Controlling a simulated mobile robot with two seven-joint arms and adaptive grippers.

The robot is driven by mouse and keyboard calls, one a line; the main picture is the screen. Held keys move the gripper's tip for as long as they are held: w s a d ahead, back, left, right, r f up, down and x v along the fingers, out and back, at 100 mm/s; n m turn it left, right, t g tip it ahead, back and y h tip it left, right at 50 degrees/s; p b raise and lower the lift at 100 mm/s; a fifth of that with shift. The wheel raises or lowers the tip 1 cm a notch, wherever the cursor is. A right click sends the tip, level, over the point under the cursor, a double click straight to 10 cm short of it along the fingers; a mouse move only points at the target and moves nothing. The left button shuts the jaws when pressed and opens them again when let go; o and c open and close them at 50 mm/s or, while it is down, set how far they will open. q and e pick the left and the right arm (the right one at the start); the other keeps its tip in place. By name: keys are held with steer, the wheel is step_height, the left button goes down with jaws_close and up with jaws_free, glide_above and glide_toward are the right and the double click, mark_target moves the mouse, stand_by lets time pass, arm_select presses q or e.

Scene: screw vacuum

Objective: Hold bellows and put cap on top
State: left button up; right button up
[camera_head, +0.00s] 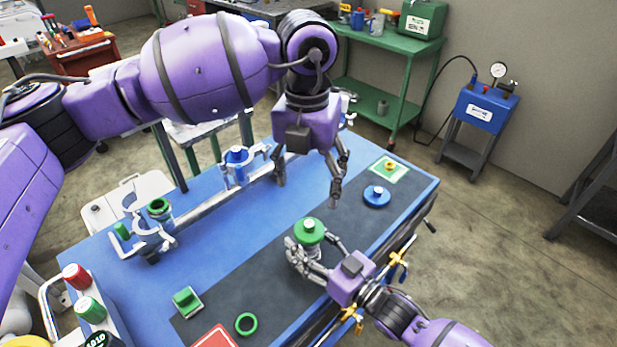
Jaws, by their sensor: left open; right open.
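A green round cap-like piece (309,231) with a pale knob shows between the fingers of my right gripper (311,246), above the dark mat. Those fingers are spread around it, and whether they touch it I cannot tell. What is under it is mostly hidden by the fingers; I cannot make out a bellows there. A similar blue disc (376,196) with a pale knob lies on the mat to the right. My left gripper (309,186) is open and empty, pointing down over the table, above and behind the green piece.
The blue table (225,215) carries a rail with clamps holding a green-rimmed cylinder (159,209) and a blue-topped part (237,155).

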steer(key=shift+d, duration=0.1)
steer(key=v, duration=1.2)
